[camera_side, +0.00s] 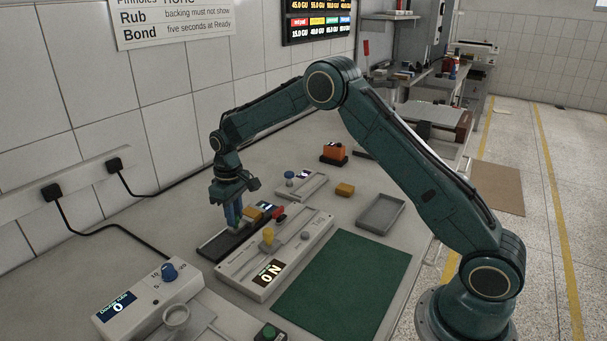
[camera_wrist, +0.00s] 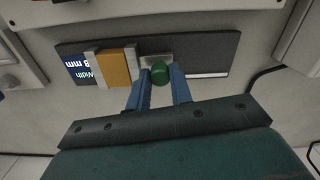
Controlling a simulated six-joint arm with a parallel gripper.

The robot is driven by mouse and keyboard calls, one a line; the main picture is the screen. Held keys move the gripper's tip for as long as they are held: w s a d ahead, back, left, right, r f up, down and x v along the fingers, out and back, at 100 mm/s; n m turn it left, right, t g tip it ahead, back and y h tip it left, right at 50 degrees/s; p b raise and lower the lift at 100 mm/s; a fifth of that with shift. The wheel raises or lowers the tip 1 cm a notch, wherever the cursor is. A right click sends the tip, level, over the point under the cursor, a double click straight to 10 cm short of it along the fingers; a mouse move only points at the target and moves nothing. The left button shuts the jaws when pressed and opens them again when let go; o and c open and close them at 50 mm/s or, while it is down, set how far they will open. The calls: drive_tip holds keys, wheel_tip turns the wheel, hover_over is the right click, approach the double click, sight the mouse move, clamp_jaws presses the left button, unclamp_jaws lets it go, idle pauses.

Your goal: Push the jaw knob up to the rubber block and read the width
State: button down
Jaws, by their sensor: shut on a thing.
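In the wrist view, the dark width gauge (camera_wrist: 212,52) lies across the picture. An orange-tan rubber block (camera_wrist: 114,67) sits on it between two pale jaws, which appear to be against both its sides. The green jaw knob (camera_wrist: 160,72) is between the blue fingers of my gripper (camera_wrist: 160,76), which is shut on it.
A pale tester (camera_side: 290,262) with yellow and red knobs stands close in front of the gauge. A green mat (camera_side: 345,285), a grey tray (camera_side: 381,214) and an orange block (camera_side: 344,189) lie to the right. A dial box (camera_side: 150,298) stands at lower left.

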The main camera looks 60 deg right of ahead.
drive_tip(key=shift+d, duration=0.6)
drive_tip(key=c, duration=1.3)
unclamp_jaws()
drive_tip(key=shift+o, duration=0.2)
drive_tip(key=shift+a, duration=0.1)
drive_tip(key=shift+r, duration=0.1)
drive_tip(key=shift+r, duration=0.75)
wheel_tip(320, 180, up, 12)
drive_tip(key=shift+r, duration=0.15)
